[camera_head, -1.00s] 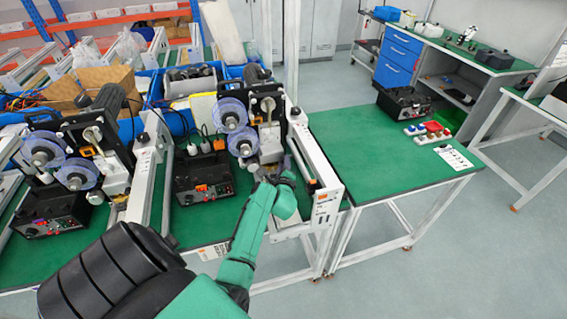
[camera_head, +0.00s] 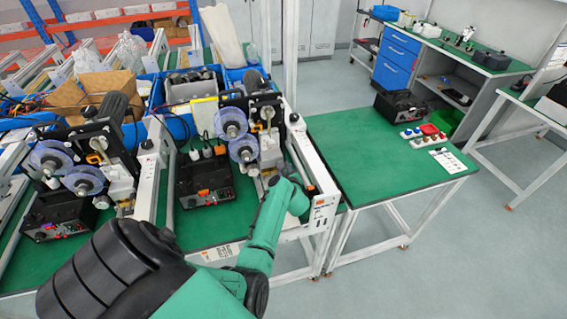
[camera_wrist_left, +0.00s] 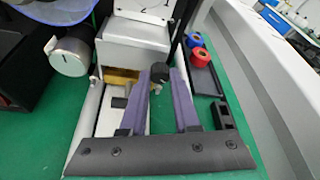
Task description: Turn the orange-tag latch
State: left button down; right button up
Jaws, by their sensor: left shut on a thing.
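In the left wrist view my left gripper (camera_wrist_left: 160,80) has its two purple fingers closed in on a small black knob (camera_wrist_left: 158,71), which shows at their tips. The knob sits in front of a light grey block with a brassy strip below it. No orange tag shows on the knob in this view. In the head view my green left arm reaches the front of the right-hand reel machine (camera_head: 240,130), and its wrist hides the gripper and the knob. An orange piece (camera_head: 93,159) shows on the left-hand reel machine. My right gripper is not in view.
A black control box (camera_head: 203,183) stands on the green bench left of my wrist. A white rail (camera_head: 316,175) runs close on its right. The green side table (camera_head: 365,165) is mostly clear.

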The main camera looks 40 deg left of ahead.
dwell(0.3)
pick_arm(q)
jog(key=c, duration=0.9)
grip_release()
jog(key=shift+o, duration=1.2)
jog(key=shift+w+f, duration=0.15)
notch_tip(320, 180, up, 20)
jog(key=b, duration=0.3)
